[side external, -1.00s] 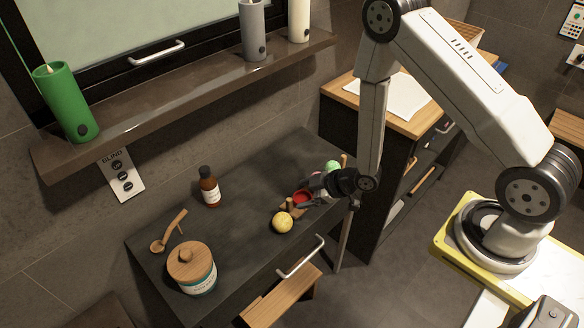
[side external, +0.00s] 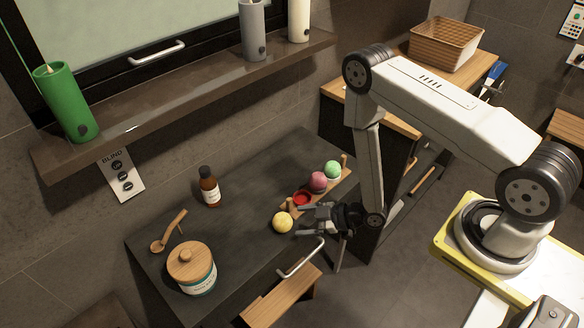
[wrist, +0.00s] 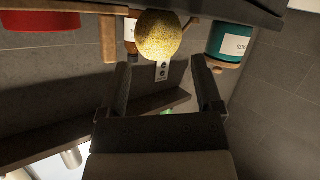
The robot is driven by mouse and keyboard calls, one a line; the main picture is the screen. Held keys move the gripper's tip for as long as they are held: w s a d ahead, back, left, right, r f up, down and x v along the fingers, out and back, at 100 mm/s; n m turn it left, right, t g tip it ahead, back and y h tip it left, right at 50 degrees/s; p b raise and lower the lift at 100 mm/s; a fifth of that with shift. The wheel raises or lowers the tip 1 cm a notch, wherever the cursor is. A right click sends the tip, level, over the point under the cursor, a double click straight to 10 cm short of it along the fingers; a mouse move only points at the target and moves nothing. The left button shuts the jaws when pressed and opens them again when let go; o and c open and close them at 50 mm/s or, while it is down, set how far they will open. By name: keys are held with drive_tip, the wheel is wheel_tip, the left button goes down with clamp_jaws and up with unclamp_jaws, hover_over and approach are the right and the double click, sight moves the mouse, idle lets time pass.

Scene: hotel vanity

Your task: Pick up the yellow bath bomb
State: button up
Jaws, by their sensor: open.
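The yellow bath bomb (side external: 282,222) is a speckled ball on the dark vanity top (side external: 240,262), near its front edge, at the left end of a wooden holder (side external: 291,208). My gripper (side external: 312,219) is open and empty just right of the ball, low beside the vanity's front edge. In the wrist view the yellow bath bomb (wrist: 159,36) appears beyond the two open fingertips (wrist: 163,66), roughly centred between them. I cannot tell the exact gap; the jaws do not hold it.
A pink ball (side external: 318,181) and a green ball (side external: 333,169) sit along the holder near a red round piece (side external: 303,198). A wooden-lidded jar (side external: 192,268), brown bottle (side external: 209,187) and wooden scoop (side external: 168,235) stand left. A drawer handle (side external: 301,258) juts out below my gripper.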

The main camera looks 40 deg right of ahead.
sight(291, 221)
drive_tip(key=shift+x, duration=0.75)
drive_tip(key=shift+w, duration=0.1)
drive_tip(key=shift+x, duration=2.55)
drive_tip(key=c, duration=0.9)
drive_tip(key=shift+c, duration=0.2)
drive_tip(key=shift+r, duration=0.15)
drive_tip(key=shift+r, duration=4.85)
